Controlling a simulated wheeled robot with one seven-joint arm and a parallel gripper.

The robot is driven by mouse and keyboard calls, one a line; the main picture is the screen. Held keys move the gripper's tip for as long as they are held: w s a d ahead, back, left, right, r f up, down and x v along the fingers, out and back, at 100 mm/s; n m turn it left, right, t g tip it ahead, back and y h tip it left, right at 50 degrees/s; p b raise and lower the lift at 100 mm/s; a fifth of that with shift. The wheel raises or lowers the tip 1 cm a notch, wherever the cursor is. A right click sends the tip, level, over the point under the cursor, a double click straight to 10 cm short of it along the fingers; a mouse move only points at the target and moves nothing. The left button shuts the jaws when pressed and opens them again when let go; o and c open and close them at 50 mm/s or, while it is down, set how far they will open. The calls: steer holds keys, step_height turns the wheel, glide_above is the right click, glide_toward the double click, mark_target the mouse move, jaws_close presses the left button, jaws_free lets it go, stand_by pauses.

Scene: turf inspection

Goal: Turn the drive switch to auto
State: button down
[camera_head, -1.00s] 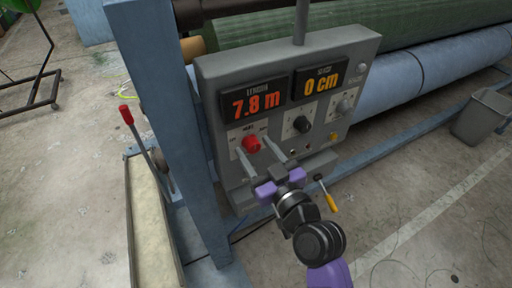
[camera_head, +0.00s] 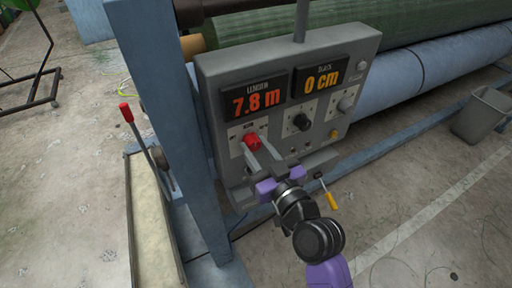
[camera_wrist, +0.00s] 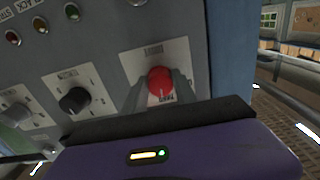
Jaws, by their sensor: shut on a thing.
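A grey control box carries a red knob (camera_head: 252,142) on a pale plate at its lower left. The red knob also shows in the wrist view (camera_wrist: 160,82), with a pale mark on its face; the plate's lettering is too small to read surely. My gripper (camera_head: 258,150) is shut on this red knob, one finger on each side. A black knob (camera_head: 301,122) sits to its right on its own plate, and a grey knob (camera_head: 345,103) further right.
Two displays above the knobs read 7.8 m (camera_head: 253,99) and 0 cm (camera_head: 321,78). A blue post (camera_head: 180,120) stands close left of the box, with a red-tipped lever (camera_head: 127,113) beyond. A yellow-handled tool (camera_head: 331,200) hangs below the box. A grey bin (camera_head: 480,115) stands right.

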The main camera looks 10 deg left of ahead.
steer(key=m+p, duration=0.1)
steer(key=m, duration=0.5)
steer(key=m+p, duration=0.1)
steer(key=m, duration=0.3)
steer(key=shift+m+p, duration=0.3)
steer(key=shift+m, duration=0.1)
stand_by(0.4)
steer(key=c, duration=1)
jaws_free()
steer(key=b+v, duration=0.2)
steer(key=v, duration=0.6)
